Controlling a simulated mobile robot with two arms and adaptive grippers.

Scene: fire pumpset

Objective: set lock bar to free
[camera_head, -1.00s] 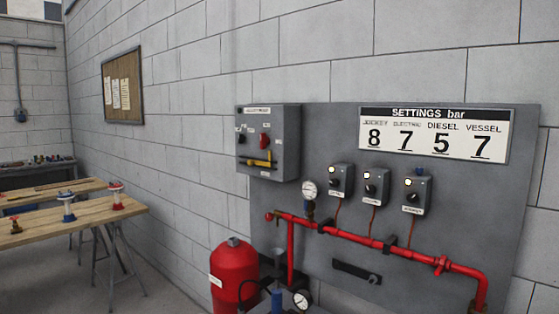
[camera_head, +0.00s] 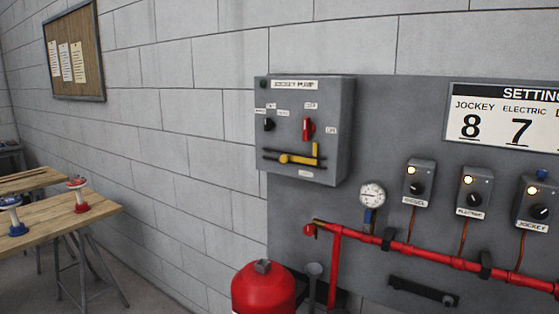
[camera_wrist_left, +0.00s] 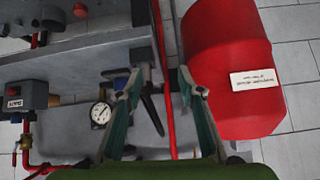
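The yellow lock bar (camera_head: 298,159) is on the front of the grey jockey pump box (camera_head: 340,130) in the head view. It lies about level along a dark rail, with an upright yellow tab at its right end. The red switch handle (camera_head: 307,128) stands upright just above it. My left gripper (camera_wrist_left: 158,88) shows only in the left wrist view. Its two fingers are apart with nothing between them, in front of the pipework and the red tank (camera_wrist_left: 228,65). The lock bar is not seen in that view. My right gripper is in neither view.
The red tank (camera_head: 263,289) stands below the box. A red pipe (camera_head: 440,257), a gauge (camera_head: 372,194) and several small switch boxes are on the panel to the right. A wooden table (camera_head: 60,222) stands at the left.

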